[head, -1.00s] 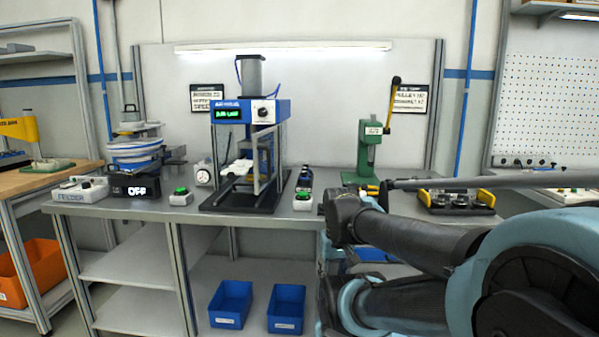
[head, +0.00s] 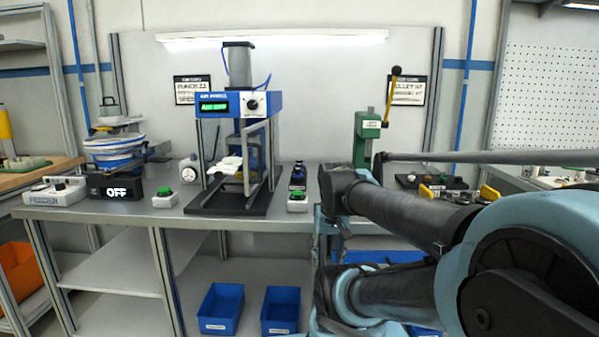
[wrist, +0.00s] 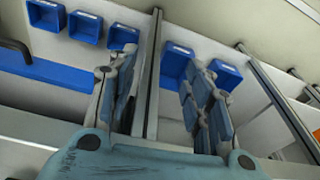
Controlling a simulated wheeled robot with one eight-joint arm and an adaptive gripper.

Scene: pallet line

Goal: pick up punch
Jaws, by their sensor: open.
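I cannot single out a loose punch in either view. The bench carries a blue press (head: 240,104) with a lit green display, and a sign behind it (head: 192,90) seems to read "PUNCH". A green lever press (head: 367,140) with a yellow handle stands further right, partly behind my arm. My gripper (wrist: 160,68) shows in the wrist view, its two fingers apart with nothing between them. It points toward blue bins and shelf panels, and it is not seen in the head view.
Green-button boxes (head: 165,198) (head: 297,202) sit either side of the blue press. A black box reading OFF (head: 115,188) is at the left. Two blue bins (head: 221,309) (head: 280,311) lie below the bench. My arm hides much of the bench's right side.

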